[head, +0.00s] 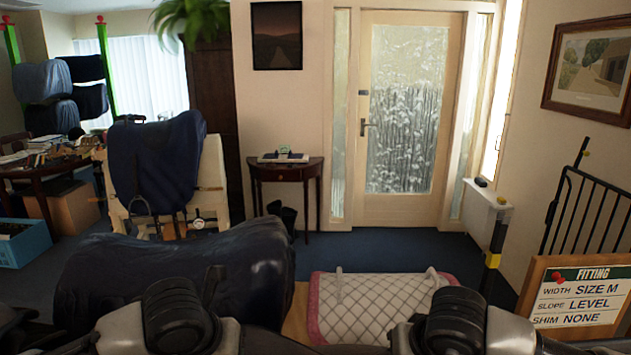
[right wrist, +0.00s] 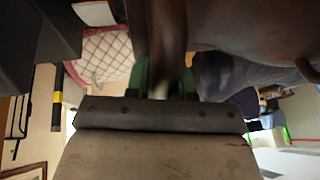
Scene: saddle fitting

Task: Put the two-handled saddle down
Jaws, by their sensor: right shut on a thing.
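In the right wrist view my right gripper (right wrist: 165,82) is shut on a narrow dark brown part, with a green finger on each side of it. This appears to be a handle of the two-handled saddle, whose broad brown body (right wrist: 255,25) fills the top right of that view. The saddle's other handle is hidden, and I cannot make out the saddle in the head view. I cannot tell whether it touches anything beneath. The head view shows dark arm parts of mine along the bottom edge, but not my left gripper's fingers.
A white quilted pad (head: 385,300) with pink trim lies ahead. A navy-covered saddle shape (head: 180,275) stands left of it. Another navy saddle (head: 160,160) sits on a pale stand behind. A fitting board (head: 580,298) and black gate (head: 585,210) are at right.

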